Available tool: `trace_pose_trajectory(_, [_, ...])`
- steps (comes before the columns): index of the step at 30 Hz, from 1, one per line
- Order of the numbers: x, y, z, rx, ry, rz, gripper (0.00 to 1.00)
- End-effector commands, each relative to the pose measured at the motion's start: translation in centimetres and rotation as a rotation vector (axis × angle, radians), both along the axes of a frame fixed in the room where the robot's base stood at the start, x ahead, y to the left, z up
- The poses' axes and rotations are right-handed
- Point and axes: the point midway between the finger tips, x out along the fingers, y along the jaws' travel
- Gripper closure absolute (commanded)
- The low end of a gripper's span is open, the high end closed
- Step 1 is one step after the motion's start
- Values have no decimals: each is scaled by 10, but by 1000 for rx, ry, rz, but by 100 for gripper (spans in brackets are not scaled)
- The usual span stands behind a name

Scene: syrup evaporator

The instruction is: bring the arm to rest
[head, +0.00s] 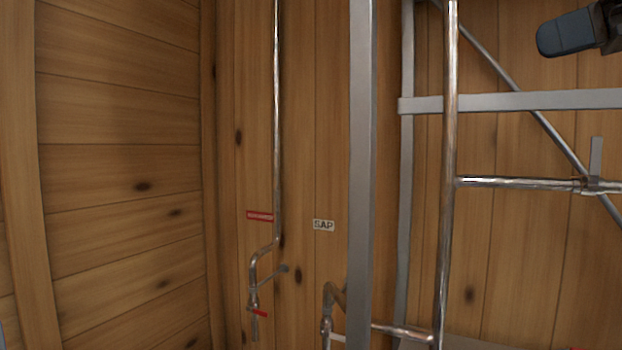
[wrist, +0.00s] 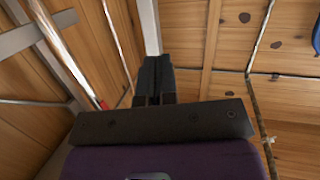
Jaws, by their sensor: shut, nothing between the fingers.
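My gripper (wrist: 154,66) shows in the wrist view, its two dark fingers side by side and closed together. Nothing is held between them. The fingers point away from the camera toward the wood-plank wall and a grey metal post (wrist: 149,25); I cannot tell the distance, but no contact shows. In the head view, a dark rounded piece (head: 566,36) shows at the top right edge; I cannot tell whether it is part of my arm. The rest of the arm is out of the head view.
In the head view, a grey upright (head: 361,150), a crossbar (head: 520,101) and a shiny vertical pipe (head: 447,150) stand before the wall. The left wall is bare.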

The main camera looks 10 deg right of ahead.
Motion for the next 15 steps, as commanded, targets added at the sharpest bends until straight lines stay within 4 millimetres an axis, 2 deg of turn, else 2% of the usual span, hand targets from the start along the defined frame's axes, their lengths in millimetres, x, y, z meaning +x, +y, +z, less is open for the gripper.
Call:
trace_pose_trajectory(1, [-1, 8, -16, -32, 40, -35, 100])
trace_pose_trajectory(6, [-2, 30, -74, -115, 187, -147, 100])
trace_pose_trajectory(10, [0, 39, -121, -169, 310, -242, 100])
trace_pose_trajectory(15, [1, 41, -186, -223, 483, -377, 100])
